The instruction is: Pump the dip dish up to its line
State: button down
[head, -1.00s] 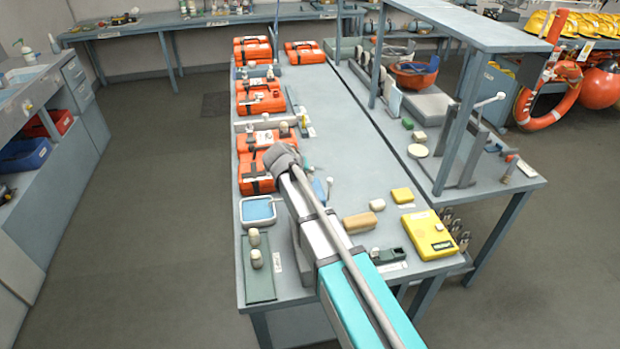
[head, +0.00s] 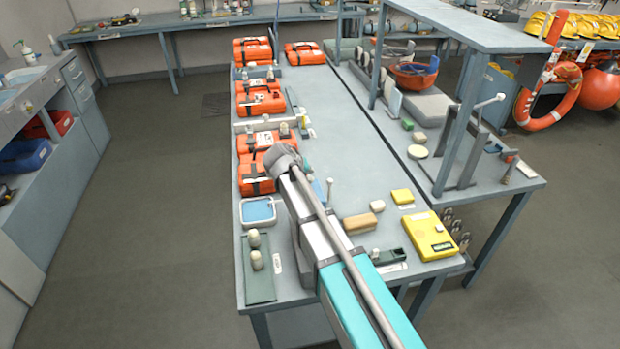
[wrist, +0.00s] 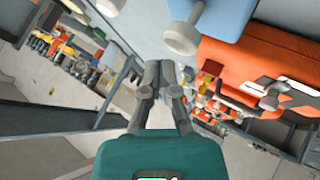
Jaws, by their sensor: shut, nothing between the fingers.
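A shallow dish (head: 243,221) with a pale rim and a blue inside sits at the left edge of the long bench; I take it to be the dip dish. A blue piece (head: 319,190) with a white knob (head: 329,183) stands right of my arm, partly hidden; it may be the pump. In the wrist view a blue block (wrist: 228,14) and a white round-headed knob (wrist: 181,36) show at the top, close to my gripper. My gripper (wrist: 160,72) is shut and empty, apart from them. My arm hides it in the head view.
Orange cases (head: 257,99) line the bench's left side. A green tray (head: 260,290) with two pale knobs lies at the near left. A tan block (head: 359,223), a yellow box (head: 429,236) and a yellow block (head: 402,196) lie to the right. The bench middle (head: 345,130) is clear.

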jog(key=shift+s+f+b, duration=0.1)
jog(key=shift+f+b, duration=1.3)
jog(key=shift+b, duration=0.05)
dwell(2.0)
jog(key=shift+r, duration=0.2)
jog(key=shift+r+p, duration=1.2)
jog(key=shift+p, duration=0.25)
notch_tip(320, 180, up, 5)
jog(key=p, duration=0.5)
dwell(0.7)
jog(key=s+d+f+m+g+y, duration=0.1)
jog(key=s+d+g, duration=0.3)
jog(key=s+d, duration=0.7)
jog(key=s+d+f+m+g+y, duration=0.1)
jog(key=s+d+f+g+y, duration=0.2)
jog(key=s+d, duration=0.9)
jog(key=shift+s+d+f+m+g+y, duration=0.35)
jog(key=shift+s+f, duration=0.5)
jog(key=shift+s, duration=0.3)
